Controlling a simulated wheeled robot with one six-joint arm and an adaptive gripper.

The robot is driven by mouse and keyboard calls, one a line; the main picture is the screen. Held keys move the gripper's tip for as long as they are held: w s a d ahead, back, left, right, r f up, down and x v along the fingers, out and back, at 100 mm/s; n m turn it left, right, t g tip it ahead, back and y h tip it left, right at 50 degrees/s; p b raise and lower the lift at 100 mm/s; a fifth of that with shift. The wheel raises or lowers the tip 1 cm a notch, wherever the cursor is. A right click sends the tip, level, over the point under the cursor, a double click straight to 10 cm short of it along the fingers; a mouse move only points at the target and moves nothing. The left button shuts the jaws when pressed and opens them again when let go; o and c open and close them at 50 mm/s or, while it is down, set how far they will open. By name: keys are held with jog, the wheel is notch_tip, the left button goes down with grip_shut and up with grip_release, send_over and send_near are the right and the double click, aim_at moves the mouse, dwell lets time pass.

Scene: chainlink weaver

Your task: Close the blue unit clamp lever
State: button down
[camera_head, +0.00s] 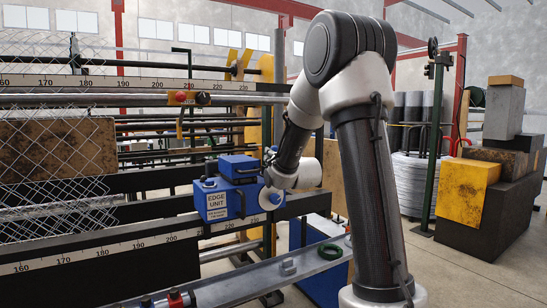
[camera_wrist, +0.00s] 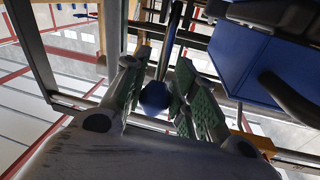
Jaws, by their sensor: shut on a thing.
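The blue unit (camera_head: 217,206) is a boxy blue housing with an "EDGE UNIT" label, mounted on the machine's dark rail in the head view. Part of its blue body (camera_wrist: 247,62) and a black handle fill the right of the wrist view. The clamp lever, a thin dark rod with a dark blue ball knob (camera_wrist: 156,95), shows in the middle of the wrist view. My gripper (camera_wrist: 160,76) is shut on the lever, its green-padded fingers on either side of the knob and rod. In the head view my wrist is at the unit's right side, and the fingers and lever are hidden.
Rulers (camera_head: 110,249) and long rails run across the machine, with wire mesh (camera_head: 57,140) at left.

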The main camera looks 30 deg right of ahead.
jog(key=shift+f, duration=0.1)
jog(key=c, duration=1.1)
grip_release()
jog(key=shift+c, duration=0.2)
jog(key=shift+s, duration=0.1)
jog(key=s+a, duration=0.1)
jog(key=s, duration=1)
jog(key=shift+s+a+f, duration=0.2)
jog(key=shift+s+a, duration=0.05)
jog(key=shift+s, duration=0.15)
